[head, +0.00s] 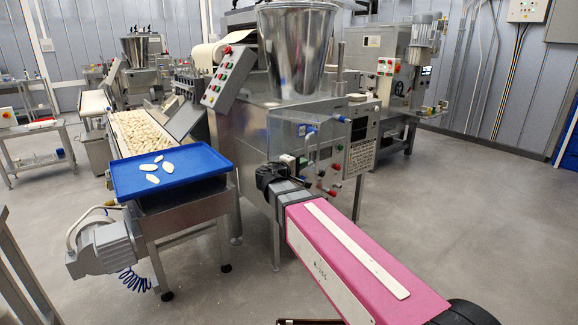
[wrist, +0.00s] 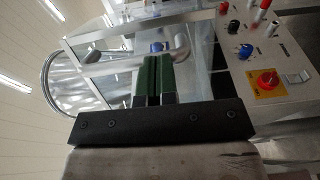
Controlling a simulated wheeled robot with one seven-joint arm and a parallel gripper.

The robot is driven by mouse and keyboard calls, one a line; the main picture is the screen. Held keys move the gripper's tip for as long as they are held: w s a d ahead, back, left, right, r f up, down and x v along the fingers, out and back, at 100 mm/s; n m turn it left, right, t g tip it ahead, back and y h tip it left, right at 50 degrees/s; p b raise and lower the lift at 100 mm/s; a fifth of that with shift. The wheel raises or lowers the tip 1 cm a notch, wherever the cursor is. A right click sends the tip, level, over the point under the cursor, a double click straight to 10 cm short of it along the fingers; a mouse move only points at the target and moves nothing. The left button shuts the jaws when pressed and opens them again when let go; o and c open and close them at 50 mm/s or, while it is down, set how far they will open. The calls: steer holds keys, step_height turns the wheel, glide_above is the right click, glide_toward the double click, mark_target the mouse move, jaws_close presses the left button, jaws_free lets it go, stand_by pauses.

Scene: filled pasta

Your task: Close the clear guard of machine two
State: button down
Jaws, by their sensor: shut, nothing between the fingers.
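A steel machine (head: 255,125) with a large hopper (head: 298,45) stands in front of me in the head view; no number on it is readable. In the wrist view a see-through panel with pale metal edging (wrist: 98,36), apparently the clear guard, lies beyond my fingers. A curved grey handle (wrist: 181,48) is just beyond and right of the fingertips; I cannot tell whether they touch it. My gripper (wrist: 157,60) has its green-padded fingers shut with nothing held. In the head view its wrist end is low at the machine's front, with the fingertips hard to make out.
A control panel (wrist: 262,60) with knobs and a red switch is close on the right in the wrist view. A blue tray (head: 190,178) with pasta pieces tops a conveyor at left. Another machine (head: 385,60) stands behind. The floor at right is clear.

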steer(key=n+t+y, duration=0.1)
steer(key=y, duration=0.1)
glide_toward(327, 157)
steer(key=w+d, duration=0.1)
steer(key=d+r, duration=0.1)
steer(key=d, duration=0.1)
steer(key=w+d, duration=0.1)
steer(key=d, duration=0.1)
steer(key=shift+w+r, duration=0.3)
steer(key=shift+w, duration=0.1)
steer(key=w+d+n+t+y, duration=0.1)
steer(key=w+d, duration=0.4)
steer(key=w, duration=0.5)
steer(key=w+d+n+t+y, duration=0.2)
steer(key=w+d+n+y, duration=0.1)
steer(key=w, duration=0.8)
steer(key=shift+w+d+y, duration=0.3)
steer(key=shift+d+y, duration=0.4)
steer(key=shift+d, duration=0.2)
